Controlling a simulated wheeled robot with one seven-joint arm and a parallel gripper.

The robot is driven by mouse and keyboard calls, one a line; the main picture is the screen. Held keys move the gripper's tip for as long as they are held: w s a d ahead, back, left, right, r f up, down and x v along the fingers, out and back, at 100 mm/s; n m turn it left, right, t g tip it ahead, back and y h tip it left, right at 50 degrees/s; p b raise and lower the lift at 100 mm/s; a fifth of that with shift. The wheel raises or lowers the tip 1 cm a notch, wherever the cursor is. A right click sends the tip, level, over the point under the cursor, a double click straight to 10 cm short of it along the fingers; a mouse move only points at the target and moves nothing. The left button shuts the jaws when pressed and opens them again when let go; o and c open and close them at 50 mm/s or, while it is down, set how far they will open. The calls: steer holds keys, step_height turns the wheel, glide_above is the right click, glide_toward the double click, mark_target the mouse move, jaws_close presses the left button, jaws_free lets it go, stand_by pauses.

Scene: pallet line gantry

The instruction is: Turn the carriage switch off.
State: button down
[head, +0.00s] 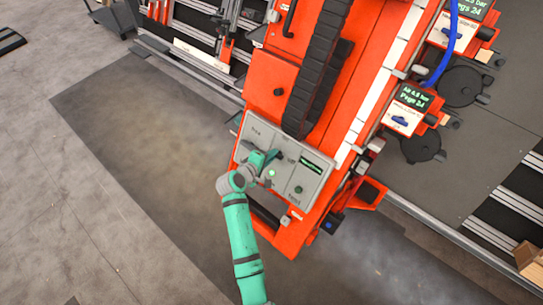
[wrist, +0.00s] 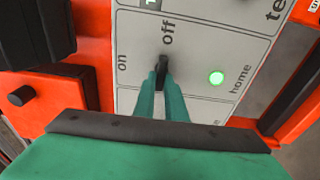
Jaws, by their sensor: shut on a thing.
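The carriage switch (wrist: 163,70) is a dark knob on a light grey panel (wrist: 190,55). In the wrist view its visible end points up, toward the word "off"; the word "on" is to its left. My gripper (wrist: 163,88) has its two green fingers shut on the knob, one on each side, and they hide its lower part. In the head view the panel (head: 322,172) is on the orange carriage (head: 270,97), and my gripper (head: 262,160) reaches onto it from below; the switch is mostly hidden there.
A green lamp (wrist: 216,77) marked "home" is lit right of the switch. A dark knob (wrist: 22,95) and a black cable chain (head: 318,75) are near the panel. Pressure boxes (head: 409,110) stand to the right.

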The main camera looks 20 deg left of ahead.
steer(key=c, duration=1.8)
jaws_free()
steer(key=shift+w, duration=0.2)
steer(key=v, duration=1.1)
steer(key=shift+s+a, duration=0.2)
steer(key=shift+f, duration=0.1)
